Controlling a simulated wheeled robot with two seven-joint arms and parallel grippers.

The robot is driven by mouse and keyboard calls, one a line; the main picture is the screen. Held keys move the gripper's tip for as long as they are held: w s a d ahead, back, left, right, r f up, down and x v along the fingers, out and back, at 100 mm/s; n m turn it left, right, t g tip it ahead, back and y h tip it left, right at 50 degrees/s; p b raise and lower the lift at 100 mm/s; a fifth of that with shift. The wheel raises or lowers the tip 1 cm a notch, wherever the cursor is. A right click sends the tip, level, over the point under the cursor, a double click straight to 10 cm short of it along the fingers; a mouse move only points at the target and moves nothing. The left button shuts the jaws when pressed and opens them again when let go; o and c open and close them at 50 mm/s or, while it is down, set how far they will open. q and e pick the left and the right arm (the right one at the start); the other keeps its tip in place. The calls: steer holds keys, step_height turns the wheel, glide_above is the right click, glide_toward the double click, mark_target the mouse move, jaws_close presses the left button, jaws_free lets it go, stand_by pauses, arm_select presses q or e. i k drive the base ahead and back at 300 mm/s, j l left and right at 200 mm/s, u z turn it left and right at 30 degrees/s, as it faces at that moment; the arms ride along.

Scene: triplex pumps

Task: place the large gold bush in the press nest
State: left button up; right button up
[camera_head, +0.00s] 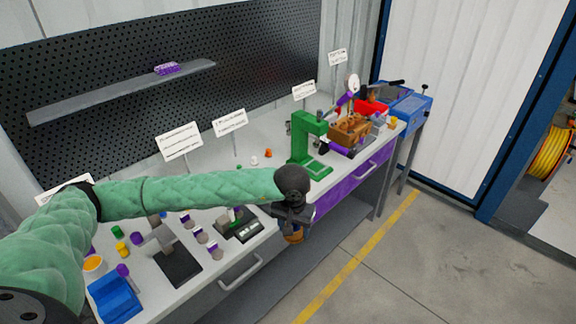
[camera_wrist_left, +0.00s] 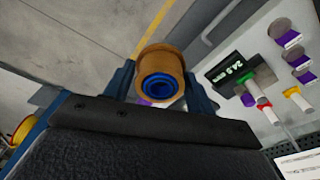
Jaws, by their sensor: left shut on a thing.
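The large gold bush (camera_wrist_left: 158,58) is held between the blue fingers of my left gripper (camera_wrist_left: 160,85) in the left wrist view. It has a gold outer ring with a blue round part visible inside it. In the head view my left gripper (camera_head: 293,222) hangs in front of the bench's front edge, with the gold bush (camera_head: 293,238) at its lower end. The green press (camera_head: 309,140) stands on the bench beyond and slightly right of the gripper. Its green base (camera_head: 316,169) shows at its foot, but the nest cannot be made out clearly. My right gripper is not in view.
A scale (camera_head: 240,228) with a display and a grey stand (camera_head: 177,262) sit left of the gripper. A blue block-like fixture (camera_head: 115,298) is at near left. A brown block (camera_head: 350,128) stands right of the press. Open floor (camera_head: 400,265) lies in front.

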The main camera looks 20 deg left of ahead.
mark_target(316, 167)
steer(key=i+j+z, duration=0.3)
steer(key=j, duration=0.5)
steer(key=j+z, duration=0.2)
steer(key=j, duration=0.55)
